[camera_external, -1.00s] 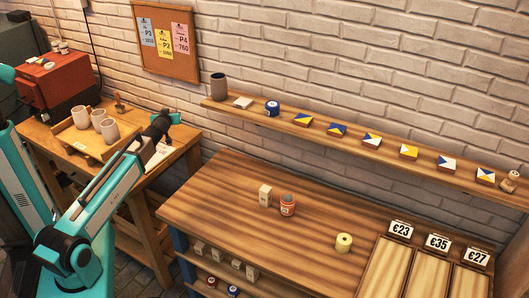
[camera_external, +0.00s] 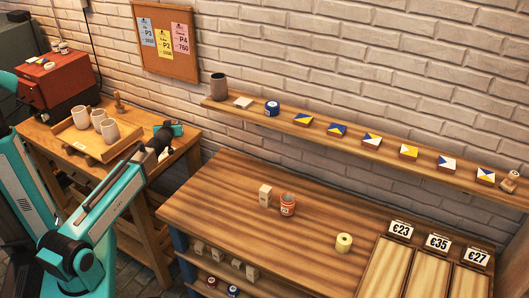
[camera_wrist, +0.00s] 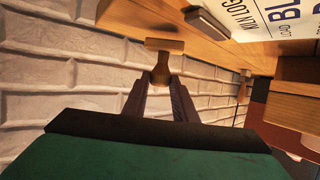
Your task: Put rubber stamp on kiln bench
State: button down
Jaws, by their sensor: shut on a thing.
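My gripper (camera_external: 157,129) is over the right part of the kiln bench (camera_external: 135,112) in the external view. In the wrist view my gripper (camera_wrist: 160,84) is shut on the rubber stamp (camera_wrist: 165,45), holding its wooden handle. The wide stamp base sits beyond the fingertips, towards the bench, which shows along the top of this upturned view. I cannot tell whether the base touches the bench top. The stamp is hardly visible in the external view.
A tray (camera_external: 76,142) with cups (camera_external: 99,117), a wooden upright tool (camera_external: 118,102) and the red kiln (camera_external: 63,78) stand left of my gripper. A kiln log sheet (camera_wrist: 285,20) and a small block (camera_wrist: 207,23) lie nearby. The brick wall (camera_wrist: 60,90) is close behind.

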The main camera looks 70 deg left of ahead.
jog(key=shift+f, duration=0.35)
jog(key=shift+f+b, duration=0.6)
jog(key=shift+b, duration=0.2)
dwell(0.6)
jog(key=c, duration=1.4)
grip_release()
jog(key=shift+o, duration=0.2)
jog(key=shift+d, duration=0.15)
jog(key=b+v, duration=0.1)
jog(key=v, duration=0.7)
jog(key=shift+s+d, duration=0.1)
jog(key=shift+b, duration=0.85)
jog(key=b, duration=0.4)
jog(key=shift+d+r+b, duration=0.2)
jog(key=shift+b, duration=0.15)
